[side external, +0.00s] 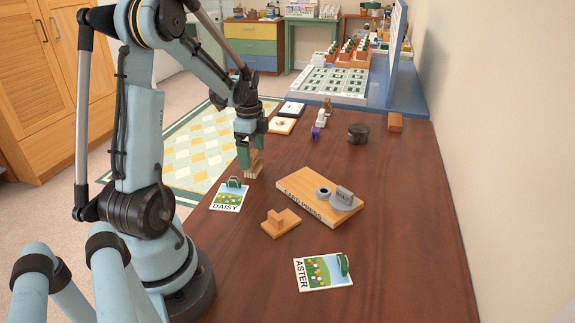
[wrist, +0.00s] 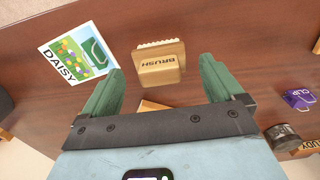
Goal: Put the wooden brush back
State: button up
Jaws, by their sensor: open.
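The wooden brush (wrist: 160,68), with pale bristles and the word BRUSH on its block, shows in the wrist view between the tips of my two green fingers, with a visible gap on each side. In the side view the brush (side external: 254,168) stands on the brown table directly under my gripper (side external: 249,148), near the table's left edge. My gripper (wrist: 163,65) is open and points down. Its fingers partly hide the brush's top in the side view, so I cannot tell how far down they reach around it.
A DAISY card (side external: 230,197) lies close in front of the brush. A wooden board (side external: 305,199) with grey pieces, a small wooden block piece (side external: 281,223) and an ASTER card (side external: 323,271) lie nearer. A dark round tin (side external: 357,133) and a purple clip (side external: 315,132) stand farther back.

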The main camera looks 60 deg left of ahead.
aim_at(253, 153)
notch_tip(253, 153, up, 8)
jog(key=shift+r, duration=0.1)
jog(key=shift+w+d+r, duration=0.1)
jog(key=shift+d+r, duration=0.05)
jog(key=shift+r, duration=0.05)
jog(key=d+r+n+t, duration=0.1)
jog(key=d+n+t, duration=0.6)
jog(key=d, duration=2)
jog(key=shift+w+d+n, duration=0.15)
jog(key=shift+w+n, duration=0.2)
jog(key=shift+n, duration=0.65)
